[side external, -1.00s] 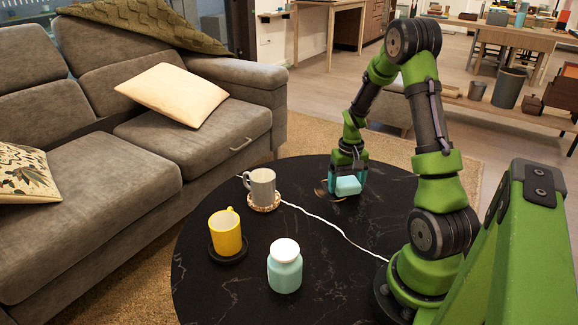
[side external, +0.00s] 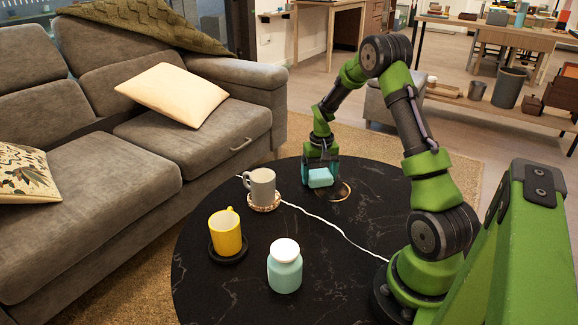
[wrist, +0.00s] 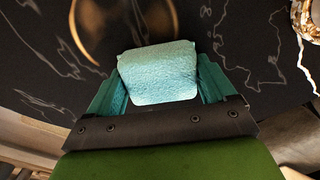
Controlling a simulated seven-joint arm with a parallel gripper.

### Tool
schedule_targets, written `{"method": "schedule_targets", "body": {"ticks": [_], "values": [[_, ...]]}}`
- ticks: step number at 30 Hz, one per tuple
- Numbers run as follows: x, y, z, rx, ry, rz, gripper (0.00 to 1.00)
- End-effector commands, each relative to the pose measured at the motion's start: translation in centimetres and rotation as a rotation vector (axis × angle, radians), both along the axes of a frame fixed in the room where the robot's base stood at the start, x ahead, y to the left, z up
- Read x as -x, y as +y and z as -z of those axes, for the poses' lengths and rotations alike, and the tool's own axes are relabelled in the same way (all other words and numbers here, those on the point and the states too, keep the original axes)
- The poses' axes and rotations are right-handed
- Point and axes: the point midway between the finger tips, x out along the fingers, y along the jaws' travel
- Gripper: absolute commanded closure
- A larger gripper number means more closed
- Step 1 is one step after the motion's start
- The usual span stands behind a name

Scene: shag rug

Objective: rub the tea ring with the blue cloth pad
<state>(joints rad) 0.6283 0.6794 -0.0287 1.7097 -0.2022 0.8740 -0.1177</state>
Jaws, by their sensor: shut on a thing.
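My gripper (side external: 320,176) is shut on the light blue cloth pad (side external: 320,178), low over the far part of the black round table. In the wrist view the pad (wrist: 158,73) sits between the two teal fingers of my gripper (wrist: 160,84). The tea ring (side external: 343,190) is a brown ring on the tabletop, just right of the pad in the side view. In the wrist view the tea ring (wrist: 98,28) shows above and left of the pad, cut by the top edge. I cannot tell whether the pad touches the table.
A grey mug (side external: 262,187) on a patterned coaster stands left of my gripper. A yellow mug (side external: 226,232) on a black coaster and a mint jar with a white lid (side external: 285,266) stand nearer. A white cord (side external: 335,232) crosses the black table (side external: 330,285).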

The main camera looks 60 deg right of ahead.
Motion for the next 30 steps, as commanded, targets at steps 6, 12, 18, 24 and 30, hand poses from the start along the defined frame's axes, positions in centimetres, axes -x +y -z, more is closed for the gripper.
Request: {"method": "schedule_targets", "body": {"ticks": [6, 12, 18, 24, 30], "values": [[2.5, -0.1, 0.0, -0.002, 0.004, 0.004, 0.45], [4.3, -0.1, 0.0, -0.002, 0.004, 0.005, 0.45], [6.1, -0.1, 0.0, -0.002, 0.004, 0.005, 0.45], [7.9, 0.0, 0.0, -0.003, 0.003, 0.005, 0.45], [9.7, -0.1, 0.0, -0.003, 0.003, 0.005, 0.45]]}}
